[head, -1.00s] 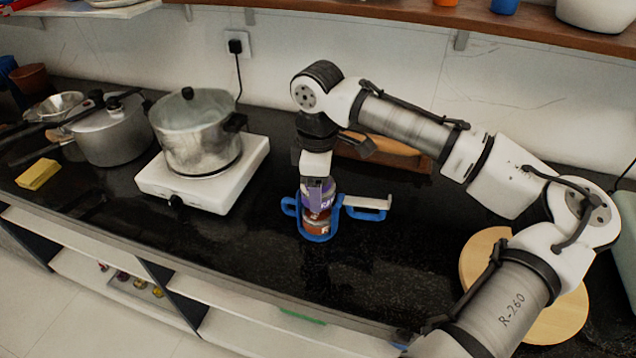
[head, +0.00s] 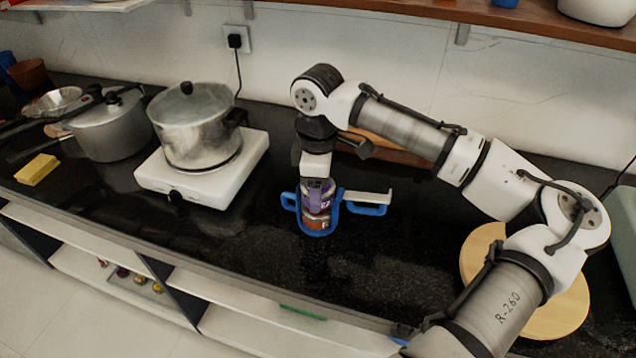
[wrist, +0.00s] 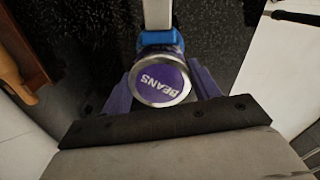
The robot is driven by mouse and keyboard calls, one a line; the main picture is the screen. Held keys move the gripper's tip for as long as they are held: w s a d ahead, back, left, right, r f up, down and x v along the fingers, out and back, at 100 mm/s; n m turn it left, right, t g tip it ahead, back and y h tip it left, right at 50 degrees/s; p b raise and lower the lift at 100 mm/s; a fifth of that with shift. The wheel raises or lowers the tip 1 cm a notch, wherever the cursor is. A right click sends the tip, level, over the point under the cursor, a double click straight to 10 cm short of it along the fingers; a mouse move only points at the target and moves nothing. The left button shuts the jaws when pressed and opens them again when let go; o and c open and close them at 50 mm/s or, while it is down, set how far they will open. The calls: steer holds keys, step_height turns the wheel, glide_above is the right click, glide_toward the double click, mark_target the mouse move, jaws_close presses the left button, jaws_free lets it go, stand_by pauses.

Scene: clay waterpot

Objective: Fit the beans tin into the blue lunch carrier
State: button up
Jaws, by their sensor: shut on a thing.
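The beans tin (head: 317,206) is upright, with a purple label. Its round purple lid with a metal rim, marked BEANS, faces up in the wrist view (wrist: 161,78). My gripper (head: 318,186) is shut on it from above, with a purple finger on each side in the wrist view (wrist: 162,92). The blue lunch carrier (head: 287,203) stands on the counter, its frame around the tin's lower part. A brownish label (head: 316,225) shows low in the frame, below the purple one. Whether the tin rests on anything inside is hidden.
A white bar (head: 368,196) juts right from the carrier above a blue handle. A steel pot (head: 195,135) on a white hotplate (head: 205,182) stands left. A wooden item (head: 388,148) lies behind my gripper, and a round wooden board (head: 482,262) at right. The counter in front is clear.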

steer(key=shift+f, duration=0.1)
stand_by(0.3)
steer(key=shift+f+b, duration=0.35)
steer(key=shift+f, duration=0.4)
steer(key=o, duration=1.5)
step_height(320, 180, up, 11)
steer(key=p, duration=1)
steer(key=shift+f, duration=0.1)
